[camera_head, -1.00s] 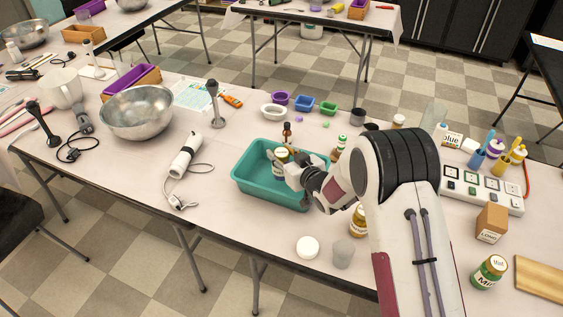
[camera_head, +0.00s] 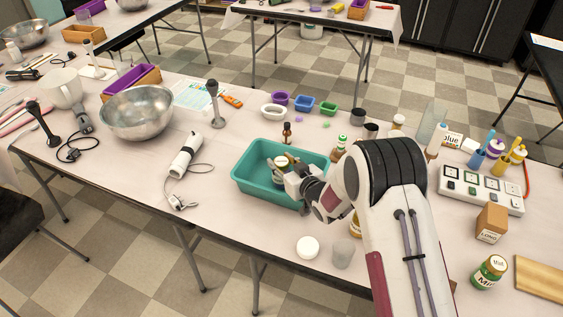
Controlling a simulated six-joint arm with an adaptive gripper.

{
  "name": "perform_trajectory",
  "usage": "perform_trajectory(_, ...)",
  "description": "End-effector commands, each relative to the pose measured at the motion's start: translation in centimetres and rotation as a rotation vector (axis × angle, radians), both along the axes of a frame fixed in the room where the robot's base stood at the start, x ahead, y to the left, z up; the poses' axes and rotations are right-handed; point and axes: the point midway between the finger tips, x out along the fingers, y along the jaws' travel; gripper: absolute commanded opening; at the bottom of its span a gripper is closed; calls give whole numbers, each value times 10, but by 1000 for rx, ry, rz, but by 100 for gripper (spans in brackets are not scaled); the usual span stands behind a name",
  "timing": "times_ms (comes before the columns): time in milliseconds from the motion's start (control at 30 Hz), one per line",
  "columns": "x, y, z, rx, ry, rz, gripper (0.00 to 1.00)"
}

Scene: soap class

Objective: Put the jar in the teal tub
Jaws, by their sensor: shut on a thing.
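The teal tub (camera_head: 249,185) stands near the front edge of the table, mid-picture. My gripper (camera_head: 285,165) is over the right part of the tub, shut on a small jar (camera_head: 281,159) with a pale lid. The jar looks upright and within the tub's outline, its lower part hidden by my gripper. I cannot tell whether it touches the tub floor. My arm comes in from the lower right and hides part of the table.
A brown bottle (camera_head: 287,133) stands just behind the tub. A white lid (camera_head: 308,248) and a translucent cup (camera_head: 343,253) sit in front, right of the tub. A white hand blender (camera_head: 186,156) lies left. Small coloured bowls (camera_head: 303,103) stand behind.

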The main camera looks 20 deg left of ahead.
Motion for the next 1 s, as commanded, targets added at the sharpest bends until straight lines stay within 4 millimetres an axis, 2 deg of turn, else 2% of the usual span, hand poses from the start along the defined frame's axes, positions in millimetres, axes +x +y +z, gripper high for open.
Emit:
perform_trajectory(167, 0, 0, -2, 2, -1, 0, 4)
perform_trajectory(200, 0, 0, -3, 0, 0, 0, 44)
perform_trajectory(233, 0, 0, -3, 0, 0, 0, 50)
perform_trajectory(733, 0, 0, 1, 0, 0, 0, 50)
perform_trajectory(1000, -9, -11, 5, 1, 0, 0, 50)
